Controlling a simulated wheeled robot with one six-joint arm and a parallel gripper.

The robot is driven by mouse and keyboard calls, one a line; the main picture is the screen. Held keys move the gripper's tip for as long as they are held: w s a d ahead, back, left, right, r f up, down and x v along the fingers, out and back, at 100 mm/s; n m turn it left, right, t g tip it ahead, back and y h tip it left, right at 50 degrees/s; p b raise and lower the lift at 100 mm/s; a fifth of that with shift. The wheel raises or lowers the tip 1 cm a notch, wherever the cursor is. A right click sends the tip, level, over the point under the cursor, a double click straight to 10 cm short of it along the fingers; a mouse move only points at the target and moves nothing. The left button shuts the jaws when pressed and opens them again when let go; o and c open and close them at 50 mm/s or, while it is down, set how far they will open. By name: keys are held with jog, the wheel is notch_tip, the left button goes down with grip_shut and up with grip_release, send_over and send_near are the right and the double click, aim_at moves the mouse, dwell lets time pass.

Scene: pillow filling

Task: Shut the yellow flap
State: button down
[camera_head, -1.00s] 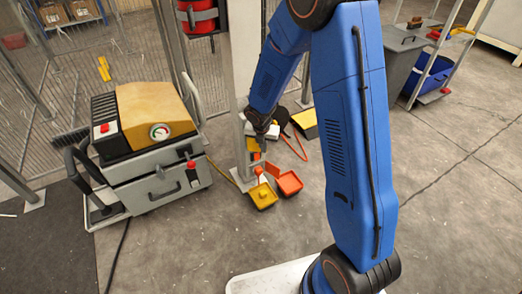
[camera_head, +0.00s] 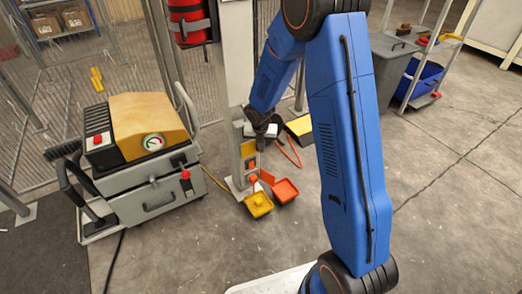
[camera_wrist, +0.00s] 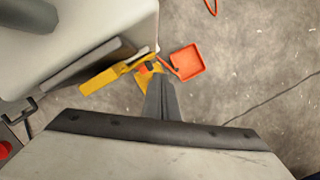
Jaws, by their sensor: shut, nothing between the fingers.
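The yellow flap (camera_head: 259,204) is a shallow tray-like piece hanging open low by the grey post (camera_head: 238,160). An orange flap (camera_head: 285,190) hangs open beside it on the right. In the wrist view the orange flap (camera_wrist: 187,62) is clear, while a yellow part (camera_wrist: 148,80) is partly hidden behind my fingers; a longer yellow strip (camera_wrist: 110,74) lies left of them. My gripper (camera_head: 265,132) is shut and empty, above the flaps near the post; its fingers also show in the wrist view (camera_wrist: 163,84). I cannot tell whether it touches anything.
A wheeled machine with a yellow top (camera_head: 148,124) stands left of the post. A black-and-yellow box (camera_head: 301,129) and a red hose (camera_head: 290,152) lie behind. A grey bin (camera_head: 393,65) and blue bucket (camera_head: 424,78) stand at back right. The floor in front is clear.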

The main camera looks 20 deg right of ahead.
jog(key=shift+w, duration=0.3)
dwell(0.5)
jog(key=shift+w+a+r, duration=0.1)
